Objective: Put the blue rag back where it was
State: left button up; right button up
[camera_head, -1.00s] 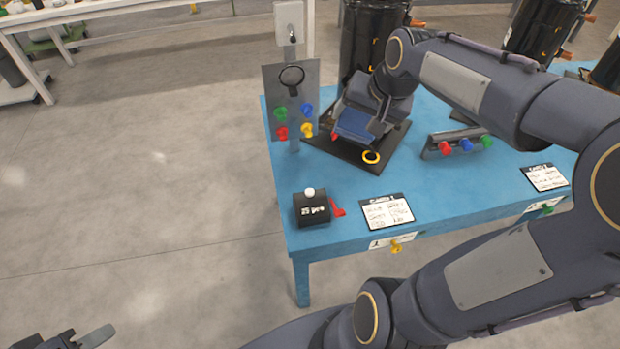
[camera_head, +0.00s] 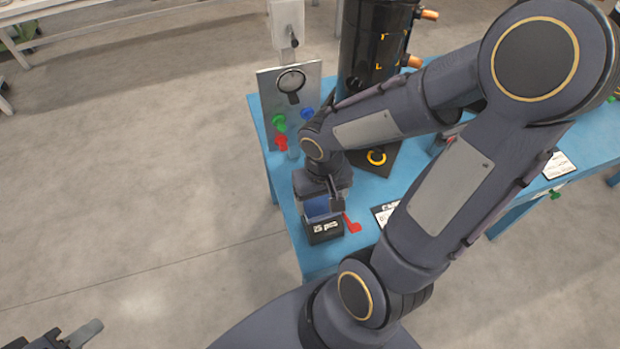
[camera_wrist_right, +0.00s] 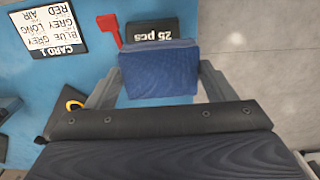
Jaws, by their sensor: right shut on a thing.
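The blue rag (camera_head: 317,207) is held in my right gripper (camera_head: 323,209), low at the near left corner of the blue table. In the right wrist view the rag (camera_wrist_right: 160,72) spans the space between the two fingers (camera_wrist_right: 158,88). Just past it is the black box (camera_wrist_right: 158,30) marked "25 pcs", which the rag partly overlaps; I cannot tell whether they touch. My left gripper (camera_head: 72,336) is at the bottom left, cut by the frame, away from the table.
A red lever-like piece (camera_head: 351,224) lies beside the box. A grey panel (camera_head: 270,95) with a black ring and coloured knobs stands behind. A black cylinder (camera_head: 362,45) and yellow ring (camera_head: 376,157) are further back. A white card (camera_wrist_right: 50,27) lies near the box.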

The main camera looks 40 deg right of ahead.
jog(key=w+d+f, duration=0.2)
jog(key=w+f, duration=0.1)
jog(key=w+d+f+p, duration=0.1)
jog(key=w+d+f, duration=0.1)
jog(key=w+f, duration=0.1)
jog(key=w+d+f, duration=0.3)
jog(key=w, duration=0.2)
jog(key=shift+w+d+f, duration=0.1)
jog(key=shift+d+f, duration=0.05)
jog(key=shift+f, duration=1.75)
jog(key=shift+f, duration=0.1)
jog(key=o, duration=0.9)
